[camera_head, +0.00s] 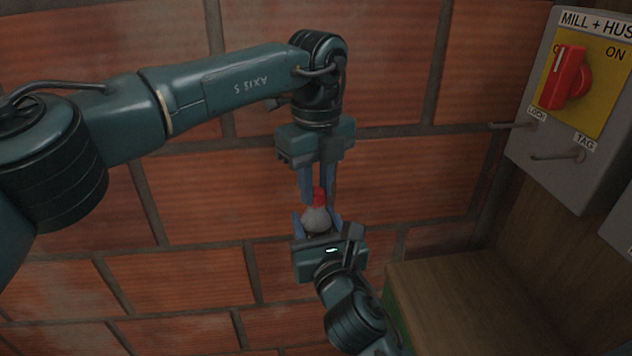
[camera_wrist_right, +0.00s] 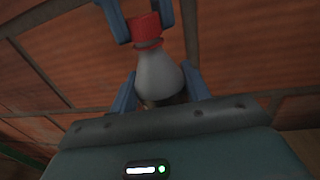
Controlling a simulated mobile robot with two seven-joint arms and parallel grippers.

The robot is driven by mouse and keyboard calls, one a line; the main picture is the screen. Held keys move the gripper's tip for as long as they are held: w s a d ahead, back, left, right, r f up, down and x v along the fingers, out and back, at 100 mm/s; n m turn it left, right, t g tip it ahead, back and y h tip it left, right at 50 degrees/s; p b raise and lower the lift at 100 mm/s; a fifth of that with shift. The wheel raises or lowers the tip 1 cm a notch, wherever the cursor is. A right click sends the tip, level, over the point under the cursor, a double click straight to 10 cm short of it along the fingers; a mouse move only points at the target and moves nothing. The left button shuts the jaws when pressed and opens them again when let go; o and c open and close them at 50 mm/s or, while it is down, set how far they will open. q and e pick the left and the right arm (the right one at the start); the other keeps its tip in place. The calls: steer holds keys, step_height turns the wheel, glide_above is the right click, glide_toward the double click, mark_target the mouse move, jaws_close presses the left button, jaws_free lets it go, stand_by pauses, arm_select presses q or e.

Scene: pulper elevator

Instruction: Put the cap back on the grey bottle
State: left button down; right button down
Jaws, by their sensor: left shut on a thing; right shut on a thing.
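The grey bottle (camera_head: 316,219) is held by my right gripper (camera_head: 318,225), whose blue fingers are shut on its sides from below. The bottle also shows in the right wrist view (camera_wrist_right: 158,76), neck up and slightly tilted. A red cap (camera_head: 319,196) is at the bottle's neck, held from above between the fingers of my left gripper (camera_head: 318,192). In the right wrist view the cap (camera_wrist_right: 145,27) sits at the top of the neck, with a red band just below it. I cannot tell whether the cap is fully seated or threaded.
A grey control box (camera_head: 534,133) with a red rotary switch (camera_head: 565,78) on a yellow plate is at the right, with hooks below the plate. A wooden surface (camera_head: 470,300) lies at lower right. A brick wall stands behind the grippers.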

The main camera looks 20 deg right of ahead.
arm_select(q)
steer(key=c, duration=1.2)
jaws_free()
steer(key=shift+r, duration=2.3)
steer(key=shift+c, duration=0.5)
step_height(320, 180, up, 4)
steer(key=shift+f+m, duration=0.25)
steer(key=shift+m, duration=0.35)
steer(key=shift+f, duration=0.15)
